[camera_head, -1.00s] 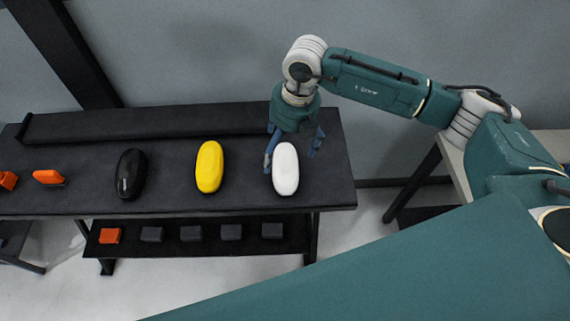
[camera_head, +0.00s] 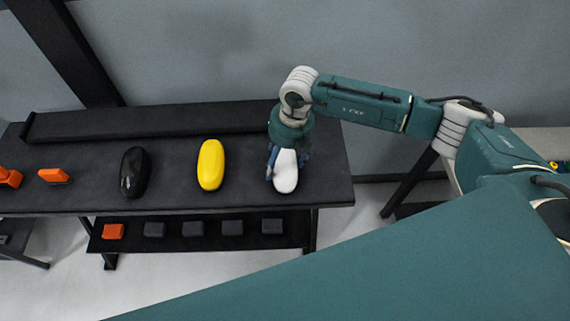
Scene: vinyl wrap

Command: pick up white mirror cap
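The white mirror cap (camera_head: 286,178) is a smooth oval near the right end of the black table (camera_head: 330,185). My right gripper (camera_head: 287,174) is down over its far part, with blue-grey fingers on its left and right sides. The fingers look close to the cap, but whether they touch it cannot be made out. The cap's far end is hidden under the gripper. My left gripper is not in view.
A yellow cap (camera_head: 211,165) and a black cap (camera_head: 134,172) lie to the left on the table. Orange tools (camera_head: 54,176) lie at the far left. A lower shelf (camera_head: 213,243) holds an orange block (camera_head: 113,231) and several dark blocks. A raised ledge (camera_head: 150,123) runs along the back.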

